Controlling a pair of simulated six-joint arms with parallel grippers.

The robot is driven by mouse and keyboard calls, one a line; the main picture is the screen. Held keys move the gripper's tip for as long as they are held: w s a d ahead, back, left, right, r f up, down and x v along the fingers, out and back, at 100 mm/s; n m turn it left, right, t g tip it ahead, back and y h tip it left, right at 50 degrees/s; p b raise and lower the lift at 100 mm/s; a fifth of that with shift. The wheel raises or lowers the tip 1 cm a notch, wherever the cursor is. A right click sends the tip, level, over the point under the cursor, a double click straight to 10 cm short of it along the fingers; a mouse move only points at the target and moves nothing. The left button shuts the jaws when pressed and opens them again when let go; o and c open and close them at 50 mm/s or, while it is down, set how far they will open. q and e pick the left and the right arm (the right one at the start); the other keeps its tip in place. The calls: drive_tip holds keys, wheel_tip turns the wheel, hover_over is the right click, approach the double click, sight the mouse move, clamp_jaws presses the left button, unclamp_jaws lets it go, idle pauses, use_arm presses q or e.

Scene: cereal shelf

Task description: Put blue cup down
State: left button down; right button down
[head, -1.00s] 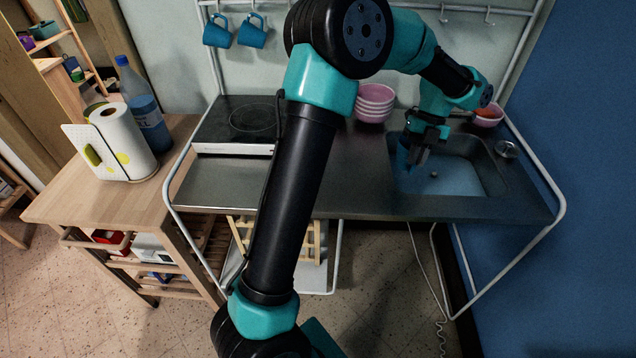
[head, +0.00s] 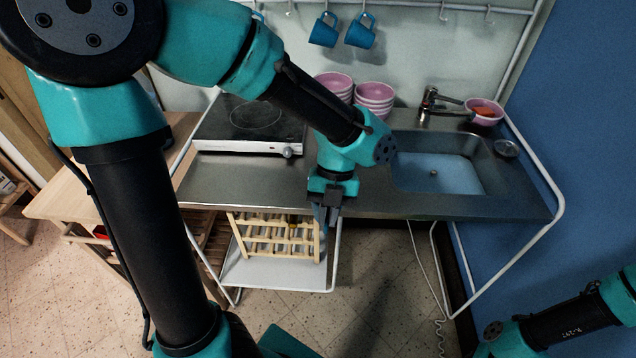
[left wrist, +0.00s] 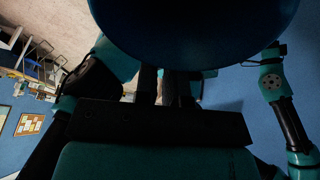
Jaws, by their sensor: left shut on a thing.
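My left gripper (head: 325,208) hangs fingers down near the front edge of the metal counter, left of the sink. In the left wrist view a large dark blue rounded thing, the blue cup (left wrist: 195,35), fills the top middle at the fingers, and the gripper is shut on it. In the head view the held cup is mostly hidden by the gripper and hard to make out. My right arm shows at the lower right, but its fingers are not in view. Two other blue cups, one left (head: 323,31) and one right (head: 360,32), hang from the rail.
The sink basin (head: 480,178) is at the right, with pink bowls (head: 374,97) behind it to the left. A hotplate (head: 232,138) stands at the left. Bare counter (head: 240,180) lies in front of the hotplate. A wooden rack (head: 275,240) is below the counter.

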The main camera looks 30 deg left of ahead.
use_arm(q)
drive_tip(key=w+a+f, duration=0.1)
drive_tip(key=w+a, duration=0.7)
drive_tip(key=w, duration=0.5)
drive_tip(key=shift+w+a+f, duration=0.2)
drive_tip(key=shift+w+f, duration=0.05)
drive_tip(key=shift+w, duration=0.1)
drive_tip(key=shift+f, duration=1.75)
drive_tip(key=c, duration=1.2)
unclamp_jaws()
